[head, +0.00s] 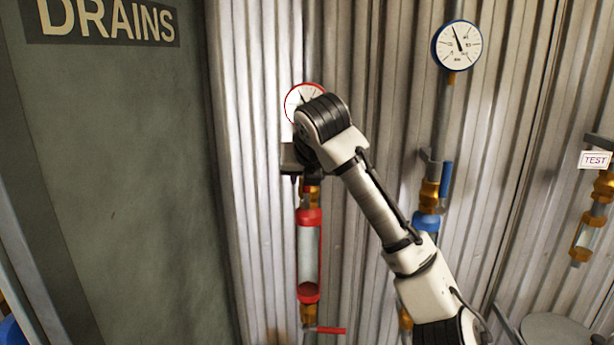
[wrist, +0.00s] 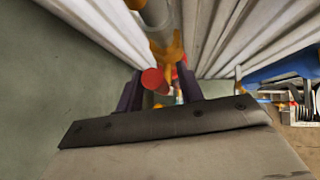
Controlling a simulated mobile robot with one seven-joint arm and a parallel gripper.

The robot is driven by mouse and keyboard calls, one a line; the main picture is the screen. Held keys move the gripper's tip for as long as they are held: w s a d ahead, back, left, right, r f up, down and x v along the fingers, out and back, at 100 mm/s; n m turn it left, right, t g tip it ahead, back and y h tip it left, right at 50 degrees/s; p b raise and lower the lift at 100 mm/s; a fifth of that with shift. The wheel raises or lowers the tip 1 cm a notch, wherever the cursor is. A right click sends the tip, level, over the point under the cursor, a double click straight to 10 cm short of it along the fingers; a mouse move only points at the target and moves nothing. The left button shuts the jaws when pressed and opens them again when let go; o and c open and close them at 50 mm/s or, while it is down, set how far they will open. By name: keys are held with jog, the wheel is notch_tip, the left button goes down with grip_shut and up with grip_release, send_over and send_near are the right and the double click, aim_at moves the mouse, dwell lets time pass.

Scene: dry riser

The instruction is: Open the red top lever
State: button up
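My gripper (head: 298,182) is at the red pipe's upper valve in the head view, below the red-rimmed gauge (head: 290,101). My wrist hides the top lever there. In the wrist view, the two dark fingers of my gripper (wrist: 160,90) stand apart. The rounded end of a red lever (wrist: 154,80) shows between them, beside the brass valve (wrist: 168,55). I cannot tell whether either finger touches the lever.
Below is a red-capped sight glass (head: 308,255) with a red bottom lever (head: 329,330) sticking out right. A blue-fitted pipe with a blue lever (head: 446,180) and gauge (head: 457,46) stands to the right. A green-grey panel (head: 120,190) is at left.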

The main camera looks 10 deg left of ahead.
jog(key=b+v, duration=0.3)
jog(key=v, duration=1)
jog(key=shift+s+r, duration=0.25)
jog(key=shift+r, duration=0.05)
jog(key=shift+d+f, duration=0.1)
